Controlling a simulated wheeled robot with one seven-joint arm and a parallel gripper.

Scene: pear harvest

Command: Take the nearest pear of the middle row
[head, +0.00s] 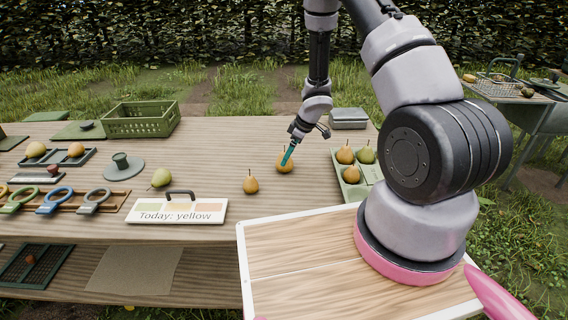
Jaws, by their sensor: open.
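An orange-yellow pear (285,164) stands on the table right of centre. My gripper (288,157), with teal fingers, is open and points down at this pear, its fingertips overlapping the pear's top. I cannot tell whether they touch it. A brownish-yellow pear (251,184) stands nearer and to the left. A green-yellow pear (160,178) lies farther left. A green tray (338,172) at the right holds several pears, among them a brownish one (345,155), a greener one (365,155) and a nearer one (351,174); my arm partly hides this tray.
A sign reading "Today: yellow" (177,211) stands at the front edge. A green crate (140,120) is at the back left. A dark tray (56,158) with two pears and several ringed tools (55,201) lie left. A grey box (348,118) is at the back right.

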